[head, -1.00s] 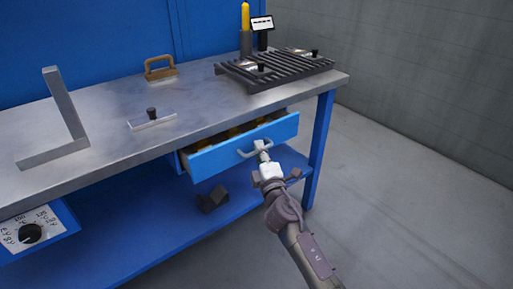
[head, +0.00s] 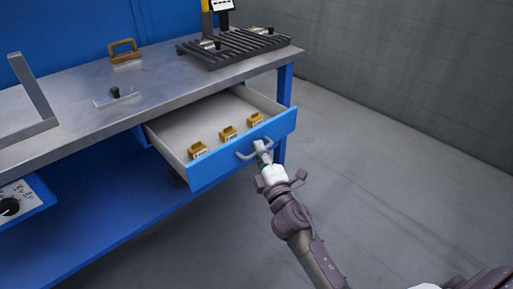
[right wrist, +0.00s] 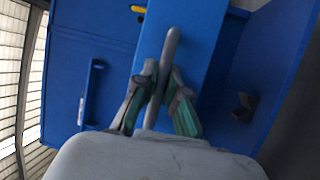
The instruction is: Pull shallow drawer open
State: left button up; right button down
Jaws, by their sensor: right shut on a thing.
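The shallow drawer (head: 240,156) has a blue front and a pale inside, and it stands well out from under the bench top. Several small yellow bins (head: 228,133) sit in a row inside it, near the front. My right gripper (head: 264,150) is shut on the drawer's grey curved handle (head: 245,155). In the right wrist view the handle (right wrist: 172,50) runs between the two fingers of the gripper (right wrist: 158,92). My left gripper is not in view.
The metal bench top (head: 150,90) carries a slatted rack (head: 235,48), a brown handle-shaped piece (head: 124,50), a small plate with a black knob (head: 118,95) and an angle square (head: 35,95). A dial panel (head: 20,200) is at the left. Grey floor (head: 390,170) is open at the right.

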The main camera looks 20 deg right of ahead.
dwell(0.3)
jog(key=c, duration=1.2)
grip_release()
jog(key=s+f, duration=0.2)
jog(key=s, duration=1)
jog(key=shift+a, duration=0.3)
jog(key=shift+f, duration=0.1)
